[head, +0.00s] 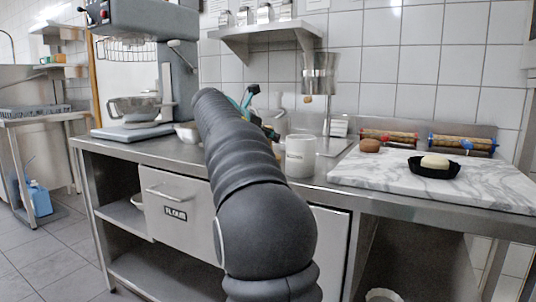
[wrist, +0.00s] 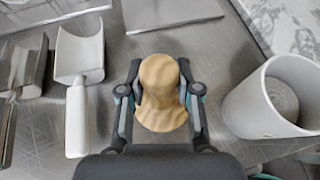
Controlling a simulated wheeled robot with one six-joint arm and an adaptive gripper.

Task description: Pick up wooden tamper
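The wooden tamper (wrist: 160,112) is light brown with a rounded knob and a wider lower part. It shows in the middle of the wrist view, over the steel counter. My gripper (wrist: 160,82) has one dark finger on each side of it, with both pads up against the tamper and no clear gap. The tamper looks upright. I cannot tell whether its underside touches the counter. In the head view my arm hides most of the gripper and the tamper.
A white cup (head: 300,156) stands close on the right, also seen in the wrist view (wrist: 272,100). A white scoop (wrist: 80,75) lies on the left. A marble board (head: 430,182) carries a black dish (head: 433,172) and rolling pins. A mixer (head: 150,60) stands at the left.

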